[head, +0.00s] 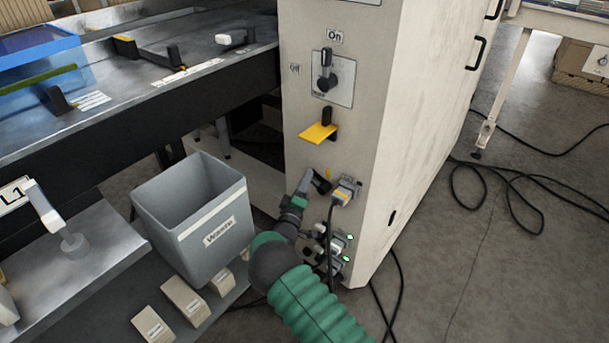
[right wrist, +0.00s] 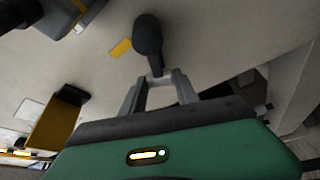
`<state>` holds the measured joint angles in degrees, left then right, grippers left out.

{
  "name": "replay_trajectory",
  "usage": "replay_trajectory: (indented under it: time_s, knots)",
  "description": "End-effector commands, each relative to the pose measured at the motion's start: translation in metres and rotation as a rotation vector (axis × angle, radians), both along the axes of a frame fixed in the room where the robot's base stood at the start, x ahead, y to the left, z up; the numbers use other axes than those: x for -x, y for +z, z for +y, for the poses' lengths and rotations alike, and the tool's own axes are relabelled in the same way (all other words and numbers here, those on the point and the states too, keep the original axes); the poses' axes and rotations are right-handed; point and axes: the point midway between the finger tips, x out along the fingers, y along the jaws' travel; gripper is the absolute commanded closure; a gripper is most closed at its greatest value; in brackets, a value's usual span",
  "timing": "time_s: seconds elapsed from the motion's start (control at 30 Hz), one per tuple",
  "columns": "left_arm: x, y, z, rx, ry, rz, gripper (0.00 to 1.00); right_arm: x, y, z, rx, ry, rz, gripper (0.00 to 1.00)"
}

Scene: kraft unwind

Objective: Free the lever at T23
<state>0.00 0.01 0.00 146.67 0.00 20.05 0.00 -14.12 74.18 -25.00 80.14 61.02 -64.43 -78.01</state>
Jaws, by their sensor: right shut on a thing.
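A short black lever (head: 321,182) sticks out of the pale cabinet's front, below the yellow plate and left of a plugged connector. In the right wrist view, the lever (right wrist: 148,38) has a rounded dark end and a narrower part between my finger tips. A small yellow tag (right wrist: 121,48) is on the panel beside it. My right gripper (head: 307,183) reaches up to the lever from below left. The right wrist view shows its two grey fingers (right wrist: 157,80) shut on the lever's narrow part. I cannot read any T23 label. My left gripper is not in view.
A yellow plate with a black handle (head: 319,132) juts out above the lever, below an On/Off rotary switch (head: 326,76). Plugged connectors (head: 346,191) and cables are close on the right. A grey waste bin (head: 196,215) stands left of my arm.

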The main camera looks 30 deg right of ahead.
Motion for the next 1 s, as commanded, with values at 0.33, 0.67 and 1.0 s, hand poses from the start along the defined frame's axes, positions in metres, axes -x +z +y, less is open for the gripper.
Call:
replay_trajectory:
  time_s: [0.33,0.67,1.0]
  knots:
    - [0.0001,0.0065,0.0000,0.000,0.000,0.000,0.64,0.0000,-0.0043,0.0015,0.021,0.005,0.062,1.00]
    - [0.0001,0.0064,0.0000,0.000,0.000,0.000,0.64,-0.0003,-0.0047,0.0018,0.022,0.006,0.063,1.00]
    - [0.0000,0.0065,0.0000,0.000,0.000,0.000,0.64,0.0009,-0.0035,0.0006,0.024,0.003,0.061,0.42]
